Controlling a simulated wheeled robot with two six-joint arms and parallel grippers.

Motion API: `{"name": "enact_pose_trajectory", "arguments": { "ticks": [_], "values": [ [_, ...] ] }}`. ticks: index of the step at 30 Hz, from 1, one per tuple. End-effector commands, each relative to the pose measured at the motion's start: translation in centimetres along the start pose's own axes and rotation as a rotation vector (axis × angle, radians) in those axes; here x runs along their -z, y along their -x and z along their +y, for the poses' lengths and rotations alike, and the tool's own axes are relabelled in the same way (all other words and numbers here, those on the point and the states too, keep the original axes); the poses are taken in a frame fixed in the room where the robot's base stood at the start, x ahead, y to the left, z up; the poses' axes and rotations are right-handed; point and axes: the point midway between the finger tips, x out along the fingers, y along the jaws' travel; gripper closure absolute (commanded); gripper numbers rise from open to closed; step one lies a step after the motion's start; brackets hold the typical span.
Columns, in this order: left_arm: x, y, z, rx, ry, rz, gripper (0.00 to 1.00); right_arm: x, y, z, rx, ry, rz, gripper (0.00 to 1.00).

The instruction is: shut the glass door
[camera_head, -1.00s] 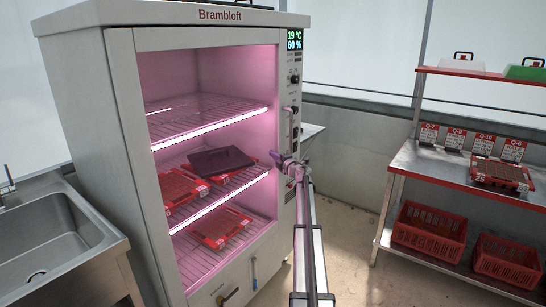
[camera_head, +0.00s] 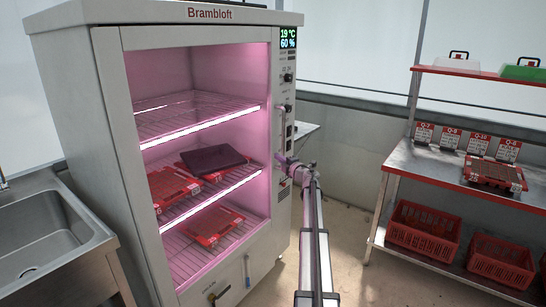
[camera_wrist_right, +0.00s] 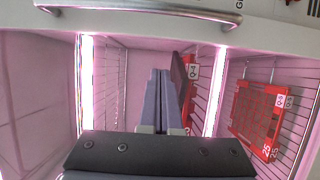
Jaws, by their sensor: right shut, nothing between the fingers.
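The Brambloft cabinet (camera_head: 67,120) stands at the left of the head view, with pink-lit wire shelves inside. The pale frame of its glass door (camera_head: 124,125) runs around the front and looks about flush with the body; I cannot tell whether a small gap is left. A vertical bar handle (camera_head: 284,125) is on the right side of the front; a bar handle also crosses the top of the right wrist view (camera_wrist_right: 140,10). My right gripper (camera_head: 283,159) is shut and empty at the front's right edge, below the handle. Its fingers (camera_wrist_right: 161,75) show against the shelves. My left gripper is out of view.
Red seed trays (camera_head: 213,225) and a dark tray (camera_head: 212,158) lie on the cabinet shelves. A steel sink (camera_head: 45,240) is at the left. A steel bench (camera_head: 430,165) with red crates (camera_head: 423,230) below stands at the right. Floor between cabinet and bench is clear.

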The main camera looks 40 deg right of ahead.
Motion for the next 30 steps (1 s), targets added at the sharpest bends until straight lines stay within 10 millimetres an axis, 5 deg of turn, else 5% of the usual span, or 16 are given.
{"name": "enact_pose_trajectory", "arguments": {
  "ticks": [12, 26, 30],
  "values": [
    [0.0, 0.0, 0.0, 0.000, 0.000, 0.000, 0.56, -2.3, 5.6, 0.0, 0.001, 0.001, -0.004, 1.00],
    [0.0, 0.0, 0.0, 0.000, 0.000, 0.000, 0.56, -2.5, 6.0, 0.0, 0.000, 0.000, -0.002, 1.00],
    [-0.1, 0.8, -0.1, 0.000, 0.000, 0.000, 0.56, -0.2, 5.1, 1.3, -0.021, -0.026, -0.022, 1.00]
  ]
}}
